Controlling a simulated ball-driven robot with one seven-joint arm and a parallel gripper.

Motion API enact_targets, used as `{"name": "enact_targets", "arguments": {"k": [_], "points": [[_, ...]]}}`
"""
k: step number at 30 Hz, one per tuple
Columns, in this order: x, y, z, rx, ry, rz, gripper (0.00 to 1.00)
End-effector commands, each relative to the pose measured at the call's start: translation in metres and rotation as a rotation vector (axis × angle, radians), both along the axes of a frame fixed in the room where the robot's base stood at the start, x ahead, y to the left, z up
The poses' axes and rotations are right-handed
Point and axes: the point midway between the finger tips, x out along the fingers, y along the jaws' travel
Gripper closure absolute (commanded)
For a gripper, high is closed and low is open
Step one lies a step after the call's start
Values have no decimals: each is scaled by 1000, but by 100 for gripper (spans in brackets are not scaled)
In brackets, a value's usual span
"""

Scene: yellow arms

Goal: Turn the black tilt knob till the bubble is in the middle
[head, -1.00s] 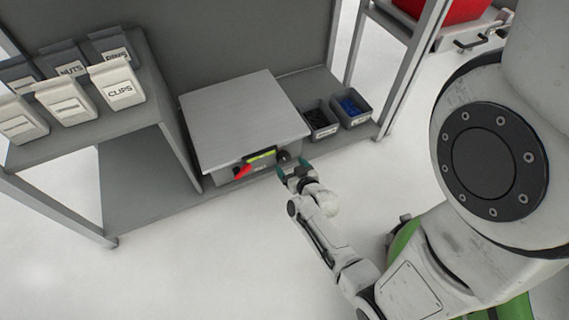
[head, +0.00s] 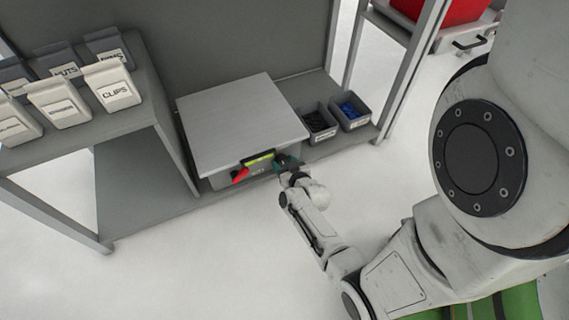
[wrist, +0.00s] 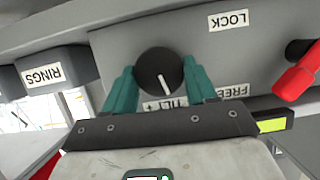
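The black tilt knob (wrist: 154,66) with a white pointer line is on the grey box's front panel, above the TILT label (wrist: 165,102) in the wrist view. My gripper (wrist: 160,75) has its teal fingers on either side of the knob, with narrow gaps still showing, so it looks open around it. In the head view my gripper (head: 287,163) is at the box's front right and hides the knob. The yellow-green level vial (head: 259,158) sits at the box's front edge; part of it shows in the wrist view (wrist: 272,125). Its bubble cannot be made out.
The red-handled lever (wrist: 298,78) is beside the knob, near the LOCK and FREE labels; it also shows in the head view (head: 241,175). The box (head: 240,120) stands on a low shelf. Two grey bins (head: 335,117) are to its right.

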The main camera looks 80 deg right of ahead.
Motion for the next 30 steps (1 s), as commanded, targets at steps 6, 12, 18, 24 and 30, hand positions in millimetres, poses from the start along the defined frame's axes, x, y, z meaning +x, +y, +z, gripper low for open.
{"name": "enact_targets", "arguments": {"k": [6,12,18,24,30], "points": [[0,0,0,0,0,0,65],[0,0,0,1,-1,1,75],[0,2,-1,17,-19,4,75],[0,2,-1,44,-49,5,75],[-1,2,-2,72,-79,5,75]]}}
